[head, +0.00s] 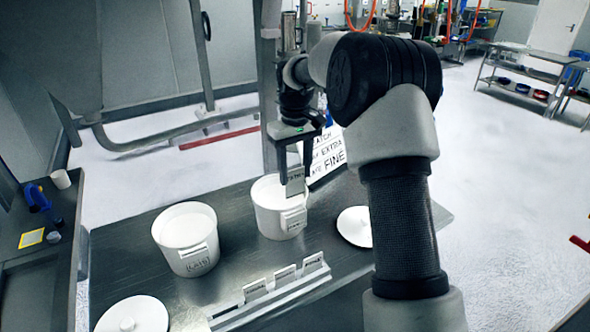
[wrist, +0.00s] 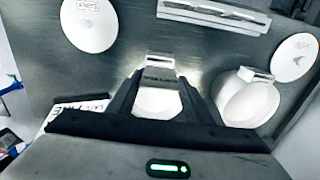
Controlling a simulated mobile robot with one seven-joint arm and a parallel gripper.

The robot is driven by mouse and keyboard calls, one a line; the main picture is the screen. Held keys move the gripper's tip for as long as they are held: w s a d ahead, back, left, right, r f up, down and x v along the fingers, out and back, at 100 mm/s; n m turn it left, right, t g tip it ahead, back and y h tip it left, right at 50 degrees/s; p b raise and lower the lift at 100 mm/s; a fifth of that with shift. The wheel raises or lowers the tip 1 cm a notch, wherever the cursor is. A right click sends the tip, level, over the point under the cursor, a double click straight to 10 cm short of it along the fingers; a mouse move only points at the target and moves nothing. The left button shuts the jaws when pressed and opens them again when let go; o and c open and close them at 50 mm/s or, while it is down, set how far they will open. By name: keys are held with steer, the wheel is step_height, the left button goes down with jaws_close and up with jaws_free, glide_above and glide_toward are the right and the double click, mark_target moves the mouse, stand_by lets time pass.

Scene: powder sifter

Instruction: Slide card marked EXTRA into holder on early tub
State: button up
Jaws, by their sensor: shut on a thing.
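In the wrist view the card (wrist: 160,76) sits between the fingertips, with the tub (wrist: 158,104) behind. The left tub (head: 185,243) has a label that seems to read LATE, and its holder looks empty. The right tub's label is not legible.
A rack (head: 270,297) with several cards lies along the table's front. One white lid (head: 133,316) lies front left, another (head: 355,226) right of the tubs. A sign (head: 328,155) with partly hidden writing, including EXTRA and FINE, stands behind the right tub.

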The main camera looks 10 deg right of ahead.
mark_target(295, 195)
steer(key=shift+f+b, duration=2.15)
steer(key=shift+f, duration=2.1)
steer(key=shift+f+b, duration=0.5)
steer(key=shift+f, duration=0.45)
steer(key=o, duration=1.1)
steer(key=shift+r, duration=0.1)
step_height(295, 195, up, 17)
steer(key=shift+r+p, duration=0.15)
steer(key=shift+p, duration=0.3)
steer(key=s+r+m+t, duration=0.1)
steer(key=s+r, duration=0.3)
steer(key=s, duration=0.4)
steer(key=s+r+t, duration=0.2)
steer(key=s+r, duration=0.2)
steer(key=s, duration=0.4)
steer(key=s+f+m+t, duration=0.1)
steer(key=s+f, duration=0.2)
steer(key=s, duration=0.6)
steer(key=s+f+m+t, duration=0.1)
steer(key=s+f, duration=0.2)
steer(key=s, duration=0.6)
steer(key=shift+f+m+t, duration=0.3)
steer(key=shift+f, duration=0.1)
